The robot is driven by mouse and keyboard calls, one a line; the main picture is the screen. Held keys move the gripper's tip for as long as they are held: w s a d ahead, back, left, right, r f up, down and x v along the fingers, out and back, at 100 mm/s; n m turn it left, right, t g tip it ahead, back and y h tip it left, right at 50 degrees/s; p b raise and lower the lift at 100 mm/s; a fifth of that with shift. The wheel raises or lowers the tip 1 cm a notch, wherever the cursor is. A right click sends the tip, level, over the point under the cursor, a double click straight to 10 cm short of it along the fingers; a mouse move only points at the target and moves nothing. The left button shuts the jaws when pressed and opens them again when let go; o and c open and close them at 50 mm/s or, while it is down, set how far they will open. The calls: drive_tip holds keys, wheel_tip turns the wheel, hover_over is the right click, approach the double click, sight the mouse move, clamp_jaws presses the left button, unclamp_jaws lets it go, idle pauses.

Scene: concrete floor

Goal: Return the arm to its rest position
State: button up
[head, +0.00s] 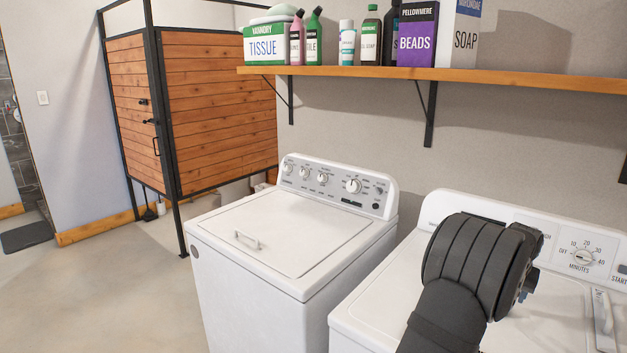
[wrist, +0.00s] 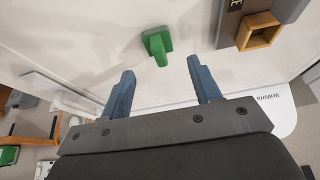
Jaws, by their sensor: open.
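My gripper (wrist: 165,82) shows in the wrist view with its two blue fingers spread wide and nothing between them. A small green object (wrist: 157,45) is on or against a white surface beyond the fingertips, apart from them. In the head view my dark arm rises at the lower right in front of the right-hand white machine, and its bulky joint hides part of the control panel. My fingers cannot be made out in the head view.
A white washer (head: 270,232) with a closed lid stands left of the right-hand machine (head: 400,285). A wooden shelf (head: 450,75) with bottles and boxes runs above. A wood-panelled enclosure (head: 222,112) stands at the left. Floor at lower left is clear. A wooden-edged object (wrist: 259,31) shows in the wrist view.

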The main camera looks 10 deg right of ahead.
drive_tip(key=x, duration=0.5)
drive_tip(key=shift+f, duration=0.25)
drive_tip(key=shift+w+d+r, duration=0.15)
drive_tip(key=shift+r, duration=0.1)
wheel_tip(320, 180, up, 4)
drive_tip(key=shift+f, duration=0.2)
drive_tip(key=s+d+r, duration=0.2)
drive_tip(key=s+r, duration=0.5)
drive_tip(key=s, duration=0.4)
drive_tip(key=w+a, duration=0.5)
drive_tip(key=a, duration=0.5)
drive_tip(key=w+a, duration=0.6)
drive_tip(key=a, duration=0.5)
drive_tip(key=shift+f, duration=0.2)
drive_tip(key=shift+c, duration=0.5)
